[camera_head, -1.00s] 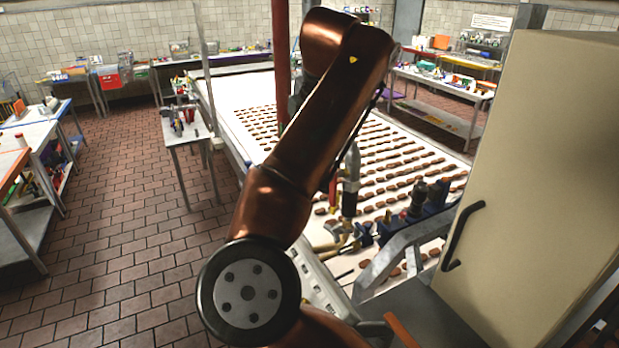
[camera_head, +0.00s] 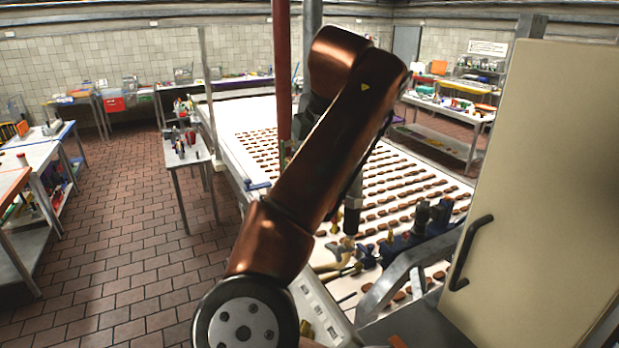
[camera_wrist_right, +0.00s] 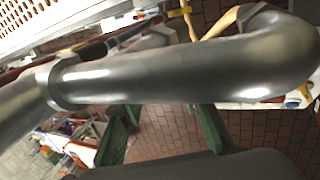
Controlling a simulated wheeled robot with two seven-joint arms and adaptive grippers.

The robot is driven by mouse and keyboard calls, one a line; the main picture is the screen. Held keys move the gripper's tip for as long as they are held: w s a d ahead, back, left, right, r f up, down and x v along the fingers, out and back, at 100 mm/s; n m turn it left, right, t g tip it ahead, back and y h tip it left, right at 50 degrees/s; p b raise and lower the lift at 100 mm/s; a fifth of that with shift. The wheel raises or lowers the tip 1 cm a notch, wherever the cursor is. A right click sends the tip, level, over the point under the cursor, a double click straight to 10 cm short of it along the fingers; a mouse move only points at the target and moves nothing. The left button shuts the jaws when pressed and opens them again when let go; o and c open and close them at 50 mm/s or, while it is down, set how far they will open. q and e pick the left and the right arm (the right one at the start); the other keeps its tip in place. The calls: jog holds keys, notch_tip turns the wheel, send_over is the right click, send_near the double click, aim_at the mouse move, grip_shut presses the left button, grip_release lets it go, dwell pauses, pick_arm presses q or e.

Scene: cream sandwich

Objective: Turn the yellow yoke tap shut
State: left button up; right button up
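I cannot make out the yellow yoke tap for certain. In the head view, a small yellowish pipe-like part (camera_head: 328,266) lies at the near edge of the conveyor, beside blue and dark fittings (camera_head: 408,240). In the right wrist view, a thin yellow piece (camera_wrist_right: 188,20) shows at the top, behind a large grey curved pipe (camera_wrist_right: 170,78) that fills the middle. My copper arm crosses the middle of the head view and hides part of the conveyor. Neither gripper's fingers show clearly in either view.
A white conveyor (camera_head: 240,118) with rows of brown biscuits lies behind my arm. A cream cabinet door (camera_head: 545,170) with a black handle stands close on the right. A small table (camera_head: 184,152) stands left of the conveyor. The tiled floor (camera_head: 120,240) at left is largely clear.

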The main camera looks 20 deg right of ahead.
jog(key=v, duration=1.2)
jog(key=shift+d, duration=0.1)
